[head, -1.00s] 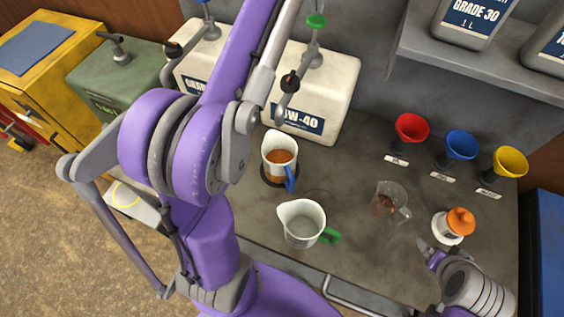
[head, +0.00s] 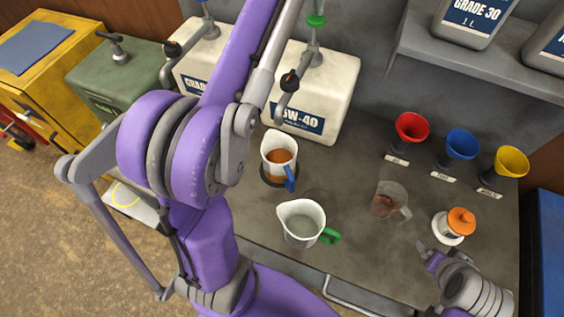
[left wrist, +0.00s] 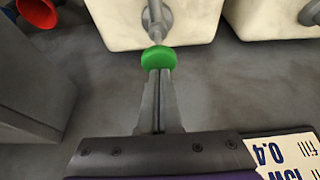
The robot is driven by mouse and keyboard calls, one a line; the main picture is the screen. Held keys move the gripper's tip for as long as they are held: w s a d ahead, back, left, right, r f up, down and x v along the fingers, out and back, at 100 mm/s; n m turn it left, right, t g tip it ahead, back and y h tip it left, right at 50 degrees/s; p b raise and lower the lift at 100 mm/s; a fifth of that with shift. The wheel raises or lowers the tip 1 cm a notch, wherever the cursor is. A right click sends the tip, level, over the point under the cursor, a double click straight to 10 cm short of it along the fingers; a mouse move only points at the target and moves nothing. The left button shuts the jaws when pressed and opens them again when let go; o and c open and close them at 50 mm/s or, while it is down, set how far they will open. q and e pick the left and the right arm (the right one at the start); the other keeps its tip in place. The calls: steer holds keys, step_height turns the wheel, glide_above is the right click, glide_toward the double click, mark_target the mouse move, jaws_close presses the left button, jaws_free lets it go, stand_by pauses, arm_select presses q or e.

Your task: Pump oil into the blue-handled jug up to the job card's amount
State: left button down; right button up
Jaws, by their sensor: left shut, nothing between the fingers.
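The drum's pump has a green knob (head: 317,20), also in the left wrist view (left wrist: 157,57). My left gripper (left wrist: 158,74) is shut and empty, its fingertips at the green knob; contact is unclear. The job card (left wrist: 290,158) is partly visible, upside down, with "10W", "fill" and "0.4". My right gripper (head: 428,253) is at the lower right; its jaws are too small to judge.
A green-handled jug (head: 301,231) and a clear jug (head: 388,199) with dark residue stand on the bench. Red (head: 411,127), blue (head: 461,144) and yellow (head: 510,161) funnels stand at the back. An orange-topped container (head: 460,221) is near my right gripper. A shelf overhangs at upper right.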

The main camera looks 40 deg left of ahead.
mark_target(315, 20)
arm_select(q)
steer(key=shift+f+b, duration=0.9)
steer(key=shift+f, duration=1.75)
arm_select(e)
steer(key=s+f, duration=0.1)
steer(key=f, duration=0.2)
steer(key=shift+s, duration=0.35)
arm_select(q)
steer(key=shift+r, duration=0.1)
arm_select(e)
steer(key=shift+r, duration=0.1)
arm_select(q)
steer(key=shift+r+p, duration=1.2)
steer(key=shift+r, duration=1)
steer(key=shift+w+r, duration=0.1)
steer(key=shift+r, duration=0.85)
arm_select(e)
steer(key=w+r, duration=0.2)
steer(key=r, duration=0.1)
steer(key=shift+r, duration=0.15)
